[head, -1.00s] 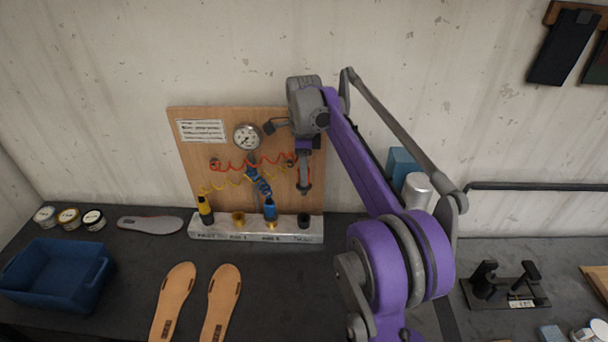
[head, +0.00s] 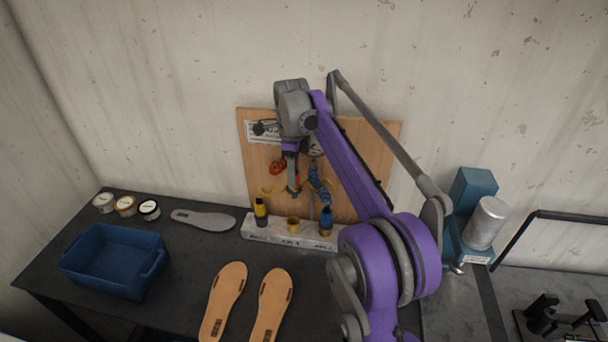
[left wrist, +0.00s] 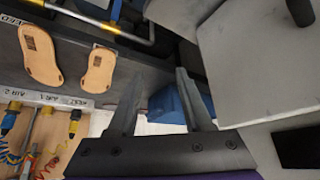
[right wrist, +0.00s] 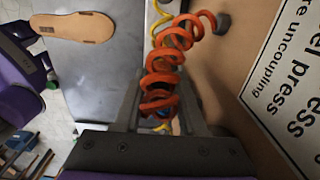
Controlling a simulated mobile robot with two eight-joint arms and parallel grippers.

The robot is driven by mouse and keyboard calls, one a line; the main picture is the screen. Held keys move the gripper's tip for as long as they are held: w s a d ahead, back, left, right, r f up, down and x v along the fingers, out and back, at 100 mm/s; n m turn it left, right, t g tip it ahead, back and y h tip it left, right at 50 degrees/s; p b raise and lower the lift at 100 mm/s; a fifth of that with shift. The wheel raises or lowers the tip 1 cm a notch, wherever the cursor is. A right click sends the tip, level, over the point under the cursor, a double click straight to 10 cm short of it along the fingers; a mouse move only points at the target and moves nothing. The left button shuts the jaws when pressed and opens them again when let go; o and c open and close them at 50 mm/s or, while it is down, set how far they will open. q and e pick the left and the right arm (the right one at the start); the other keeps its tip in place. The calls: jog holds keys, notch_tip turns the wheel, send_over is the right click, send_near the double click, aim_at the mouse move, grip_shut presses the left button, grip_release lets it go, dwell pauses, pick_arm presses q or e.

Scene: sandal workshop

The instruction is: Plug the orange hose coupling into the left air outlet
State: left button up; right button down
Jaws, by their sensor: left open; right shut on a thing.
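My right gripper (head: 293,187) is shut on the orange hose coupling and holds it in front of the wooden board, above the left air outlet. The coupling itself is largely hidden; its orange coiled hose (right wrist: 162,75) fills the space between the fingers in the right wrist view. The left air outlet (head: 293,224) is an empty brass socket on the pale rail (head: 275,239). Right of it a blue coupling (head: 326,219) stands upright in the other air outlet. A yellow coupling (head: 261,210) stands at the rail's left end. My left gripper (left wrist: 160,75) is open and empty.
A blue bin (head: 98,278) and several small tins (head: 125,205) stand at the left. A grey insole (head: 203,219) and two tan soles (head: 225,295) lie on the dark bench. A blue machine with a grey cylinder (head: 487,222) stands right of the board (head: 380,140).

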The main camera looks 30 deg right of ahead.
aim_at(292, 191)
jog(key=shift+w+a+f, duration=0.15)
jog(key=shift+w+a, duration=0.1)
jog(key=shift+a, duration=0.1)
jog(key=shift+s+d+f+b, duration=0.15)
jog(key=shift+f+b, duration=0.2)
jog(key=shift+f, duration=0.4)
pick_arm(q)
jog(key=shift+g, duration=0.3)
jog(key=s+f+b, duration=0.1)
jog(key=f, duration=0.1)
jog(key=s+f, duration=0.1)
jog(key=f, duration=0.1)
jog(key=shift+s+b, duration=0.2)
jog(key=shift+b, duration=0.2)
pick_arm(e)
notch_tip(292, 191, down, 4)
jog(key=shift+f, duration=0.1)
pick_arm(q)
jog(key=shift+s+f+b, duration=0.25)
jog(key=shift+f+b, duration=0.15)
jog(key=shift+f, duration=0.1)
pick_arm(e)
jog(key=shift+f, duration=1.3)
pick_arm(q)
jog(key=shift+w+r, duration=0.1)
jog(key=shift+r, duration=0.1)
